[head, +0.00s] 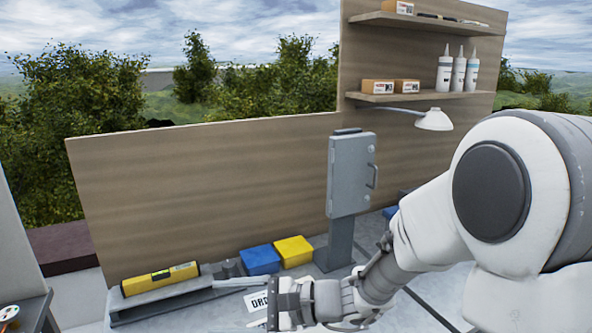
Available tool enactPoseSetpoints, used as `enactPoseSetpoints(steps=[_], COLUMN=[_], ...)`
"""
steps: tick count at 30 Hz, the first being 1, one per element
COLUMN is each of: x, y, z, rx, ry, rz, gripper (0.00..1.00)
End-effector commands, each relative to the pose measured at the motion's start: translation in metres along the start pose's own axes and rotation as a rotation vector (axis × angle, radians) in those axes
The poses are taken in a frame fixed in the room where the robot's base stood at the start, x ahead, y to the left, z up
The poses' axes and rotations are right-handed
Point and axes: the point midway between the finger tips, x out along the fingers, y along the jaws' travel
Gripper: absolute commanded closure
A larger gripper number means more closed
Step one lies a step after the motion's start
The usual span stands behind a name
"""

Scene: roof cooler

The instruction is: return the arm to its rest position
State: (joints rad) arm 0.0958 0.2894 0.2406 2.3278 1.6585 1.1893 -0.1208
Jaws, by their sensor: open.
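My arm reaches in from the right side of the head view and is bent, with its forearm low over the workbench. My gripper (268,318) is at the bottom middle, just in front of a white card with dark lettering (257,301). Its fingers are partly cut off by the lower picture edge. Nothing shows held in it. A grey cabinet box on a post (350,175) stands behind the forearm.
A yellow level (160,279) lies on a grey rail at left. Blue (260,260) and yellow (294,251) blocks sit by the wooden back panel (200,195). A lamp (433,120) hangs below shelves with bottles (459,72) and boxes.

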Motion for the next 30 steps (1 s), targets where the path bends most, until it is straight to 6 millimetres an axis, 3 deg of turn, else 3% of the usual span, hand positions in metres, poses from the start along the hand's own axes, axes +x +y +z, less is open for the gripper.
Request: enactPoseSetpoints(steps=[1, 6, 16, 22, 30], x=[-0.007, -0.032, -0.105, -0.16, -0.24], y=[0.004, 0.031, 0.068, 0.075, 0.067], z=[0.013, 0.039, 0.06, 0.066, 0.078], rx=[-0.062, -0.255, -0.618, -0.827, -1.075], ry=[0.017, 0.091, 0.308, 0.481, 0.745], rz=[0.052, 0.243, 0.579, 0.758, 0.966], gripper=[0.19, 0.19, 0.19, 0.19, 0.19])
